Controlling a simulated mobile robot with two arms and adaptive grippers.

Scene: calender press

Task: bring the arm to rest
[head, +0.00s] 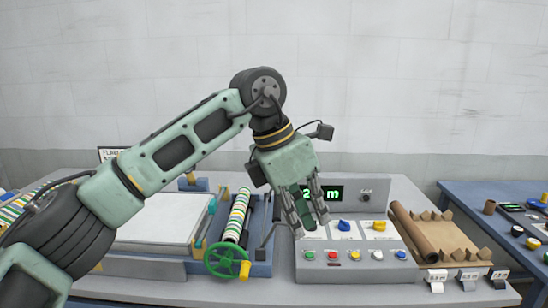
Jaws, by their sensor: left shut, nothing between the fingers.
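My left arm (170,150) comes in from the left, bends at a high elbow and points down. My left gripper (312,225) is shut with nothing between its fingers. It hangs in front of the grey control panel (318,266), its fingertips over the panel's left part; I cannot tell whether they touch it. It partly covers the green-digit display (332,193). My right gripper is out of view.
Left of the panel is a blue press with a green handwheel (226,262) and a striped roller (237,215). A white flat bed (155,222) lies farther left. A brown roll (413,231) lies right. A blue table (480,205) stands far right.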

